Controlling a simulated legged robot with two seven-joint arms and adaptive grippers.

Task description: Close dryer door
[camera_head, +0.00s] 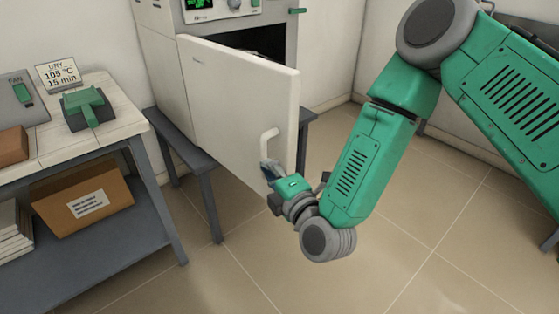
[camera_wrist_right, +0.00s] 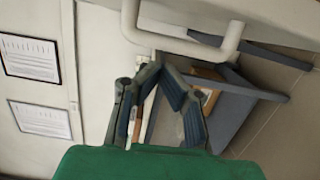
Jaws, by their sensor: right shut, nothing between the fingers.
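The dryer (camera_head: 160,50) is a pale cabinet with a green display at its top front. Its white door (camera_head: 235,105) stands open, swung out toward me, and the dark chamber shows behind its upper edge. A white bar handle (camera_head: 268,142) sits near the door's lower free edge; it also shows at the top of the right wrist view (camera_wrist_right: 185,42). My right gripper (camera_head: 267,170) is shut and empty, just below the handle and close to the door face. I cannot tell whether it touches the door. My left gripper is not in view.
The dryer stands on a dark grey stand (camera_head: 207,160). At left a table (camera_head: 105,132) holds a sign reading "DRY 105 °C 15 min" (camera_head: 58,74) and a green device (camera_head: 88,108). A cardboard box (camera_head: 85,205) sits on its lower shelf. The floor at front centre is clear.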

